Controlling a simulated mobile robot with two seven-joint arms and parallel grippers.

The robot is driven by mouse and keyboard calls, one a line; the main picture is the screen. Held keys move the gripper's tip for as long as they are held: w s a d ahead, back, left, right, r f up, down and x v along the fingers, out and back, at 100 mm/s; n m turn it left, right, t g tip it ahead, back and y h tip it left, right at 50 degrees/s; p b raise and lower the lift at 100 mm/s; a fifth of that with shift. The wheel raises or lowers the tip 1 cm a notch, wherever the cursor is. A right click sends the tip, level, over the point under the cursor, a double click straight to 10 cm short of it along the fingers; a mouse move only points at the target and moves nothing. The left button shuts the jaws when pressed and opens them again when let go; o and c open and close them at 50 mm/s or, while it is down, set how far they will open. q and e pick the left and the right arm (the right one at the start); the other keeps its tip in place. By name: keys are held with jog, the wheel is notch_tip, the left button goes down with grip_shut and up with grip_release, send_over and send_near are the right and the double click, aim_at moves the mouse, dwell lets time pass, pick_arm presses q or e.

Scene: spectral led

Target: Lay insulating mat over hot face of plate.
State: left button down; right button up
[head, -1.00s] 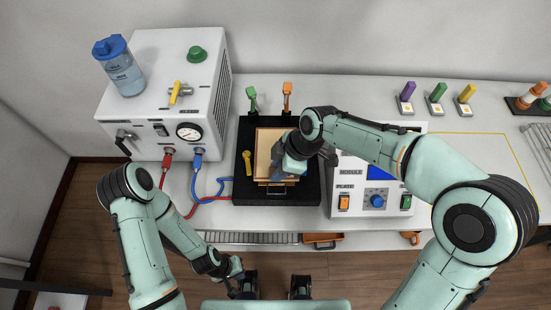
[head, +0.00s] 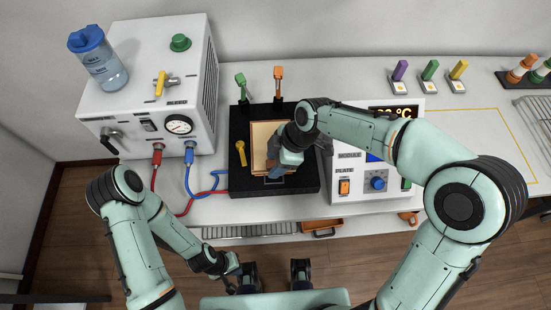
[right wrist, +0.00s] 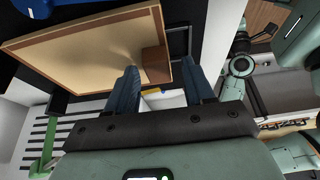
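My right gripper (head: 278,170) is over the panel's front right part. Its blue fingers (right wrist: 160,82) are apart, with the block in line with the gap and no clear contact. My left gripper (head: 232,276) hangs low in front of the bench; its fingers are unclear.
A yellow-handled part (head: 241,153) is left of the panel, with green (head: 241,82) and orange (head: 278,78) levers behind. The white chiller (head: 150,90) with hoses stands left, the control module (head: 362,185) right. An orange drawer (head: 320,228) is below the bench edge.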

jog(key=shift+w, duration=0.1)
jog(key=shift+r+p, duration=0.3)
jog(key=shift+r, duration=0.15)
jog(key=v, duration=1.1)
jog(key=shift+d+r+p, duration=0.25)
jog(key=shift+p, duration=0.2)
